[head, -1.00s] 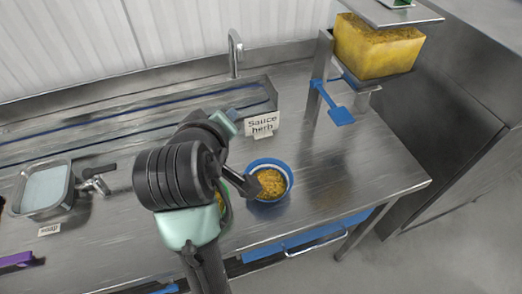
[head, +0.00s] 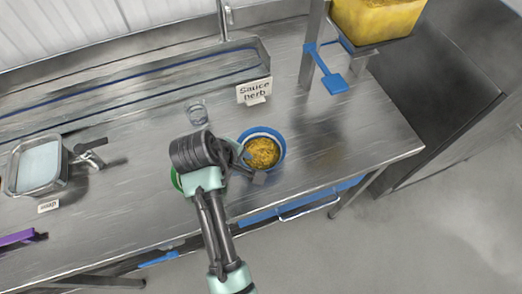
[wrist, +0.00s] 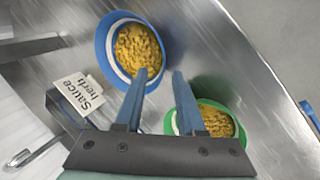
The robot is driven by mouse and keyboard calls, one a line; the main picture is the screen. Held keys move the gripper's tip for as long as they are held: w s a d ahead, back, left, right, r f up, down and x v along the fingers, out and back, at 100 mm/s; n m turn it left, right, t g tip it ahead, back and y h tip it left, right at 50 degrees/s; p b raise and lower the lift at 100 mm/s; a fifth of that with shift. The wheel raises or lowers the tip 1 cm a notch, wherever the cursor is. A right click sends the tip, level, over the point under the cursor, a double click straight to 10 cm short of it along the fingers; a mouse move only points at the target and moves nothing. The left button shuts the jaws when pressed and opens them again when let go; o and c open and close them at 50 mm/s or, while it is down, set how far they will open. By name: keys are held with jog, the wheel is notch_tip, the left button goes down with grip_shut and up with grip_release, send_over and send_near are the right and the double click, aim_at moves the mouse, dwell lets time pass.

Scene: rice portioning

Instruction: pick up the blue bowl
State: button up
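The blue bowl (head: 282,147), filled with yellow grain-like food, stands on the steel counter below the "Sauce herb" sign. In the wrist view, the blue bowl (wrist: 101,42) is at the upper middle. My gripper (wrist: 160,74) is open, with its two fingers apart and nothing clearly between them. Its left fingertip overlaps the bowl's near right rim in the picture and the right fingertip is outside it; I cannot tell whether they touch. In the head view, my gripper (head: 250,163) is at the bowl's left front side.
A green bowl (wrist: 237,104) with similar food stands close by, mostly hidden behind my arm in the head view. A clear glass (head: 196,112), the sign (head: 254,91) and a steel tray (head: 38,165) are on the counter. A yellow-filled dispenser (head: 378,18) stands at the back right.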

aim_at(247, 164)
jog(key=shift+x, duration=2.35)
jog(key=shift+s, duration=0.1)
grip_shut()
jog(key=shift+r, duration=0.1)
